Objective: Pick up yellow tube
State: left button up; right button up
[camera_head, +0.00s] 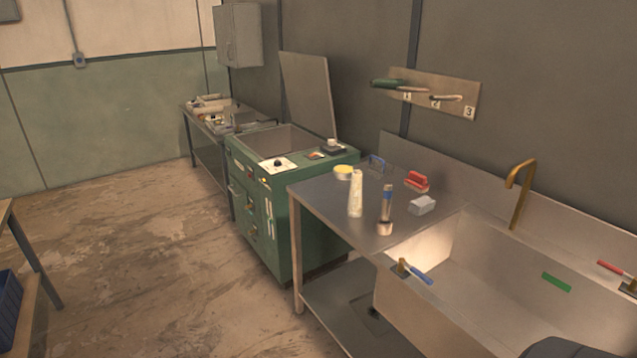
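A pale yellow tube (355,194) stands upright on the metal counter (322,203), left of the sink. It is cream-coloured and slim. A short round tin with a yellow lid (343,173) stands behind it. A dark flashlight-like object with a blue band (386,210) stands just to its right.
A sink (480,285) with a brass faucet (520,190) fills the right. A grey block (423,205) and red-handled brush (417,181) lie on the counter. A green cabinet (285,235) with a raised lid stands left. Open floor (130,270) lies further left.

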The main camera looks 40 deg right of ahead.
aim_at(356, 198)
jog(key=i, duration=1.25)
jog(key=i+j+z, duration=0.1)
jog(key=z, duration=0.3)
jog(key=i+j+z, duration=0.15)
jog(key=z, duration=0.25)
jog(key=i+j+z, duration=0.25)
jog(key=z, duration=0.2)
